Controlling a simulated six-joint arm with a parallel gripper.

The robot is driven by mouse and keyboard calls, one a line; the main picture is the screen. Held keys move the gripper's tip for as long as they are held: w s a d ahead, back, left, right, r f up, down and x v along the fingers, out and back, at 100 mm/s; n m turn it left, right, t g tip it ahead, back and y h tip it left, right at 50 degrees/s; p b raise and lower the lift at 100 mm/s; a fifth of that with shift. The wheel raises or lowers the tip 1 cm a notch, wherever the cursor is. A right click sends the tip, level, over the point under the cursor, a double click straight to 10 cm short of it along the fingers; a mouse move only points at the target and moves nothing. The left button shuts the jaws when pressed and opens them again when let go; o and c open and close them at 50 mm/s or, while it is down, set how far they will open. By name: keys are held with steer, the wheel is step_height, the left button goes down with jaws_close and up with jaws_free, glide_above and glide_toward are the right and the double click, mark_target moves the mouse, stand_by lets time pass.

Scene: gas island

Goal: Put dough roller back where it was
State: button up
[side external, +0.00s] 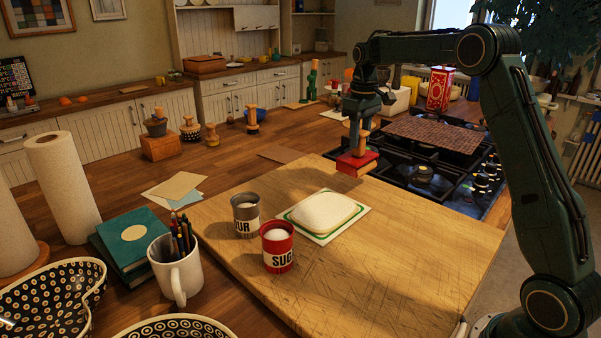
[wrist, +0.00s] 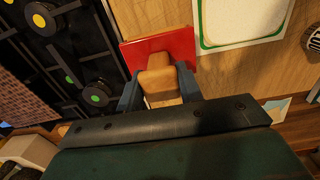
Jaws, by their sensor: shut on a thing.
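My gripper (side external: 362,125) is shut on the upright wooden handle of a tool with a flat red block at its lower end (side external: 357,163). In the wrist view the pale handle (wrist: 160,82) sits between the two blue-grey fingers of my gripper (wrist: 160,88), with the red block (wrist: 182,46) beyond it. The block shows over the back edge of the cutting board, beside the stove; I cannot tell whether it touches the board. No cylinder-shaped roller is clearly seen; the held tool may be the dough roller. A white dough slab (side external: 322,212) lies on a green-edged sheet on the board.
The cutting board (side external: 400,265) has free room at its right and front. A flour tin (side external: 245,222) and red sugar tin (side external: 277,250) stand on its left. The black stove (side external: 425,178) is behind, with a brown mat (side external: 440,135). Wooden-handled stamps (side external: 190,128) stand at the back left.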

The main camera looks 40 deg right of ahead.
mark_target(359, 151)
steer(key=shift+f, duration=1.95)
steer(key=shift+f, duration=0.45)
steer(key=shift+s+f, duration=0.1)
steer(key=shift+f, duration=0.25)
jaws_close()
steer(key=o, duration=1.1)
jaws_free()
steer(key=shift+c, duration=0.2)
steer(key=shift+r, duration=0.1)
steer(key=shift+r, duration=0.2)
step_height(359, 151, up, 13)
steer(key=shift+f, duration=0.15)
steer(key=shift+a+r, duration=0.1)
steer(key=shift+r, duration=0.1)
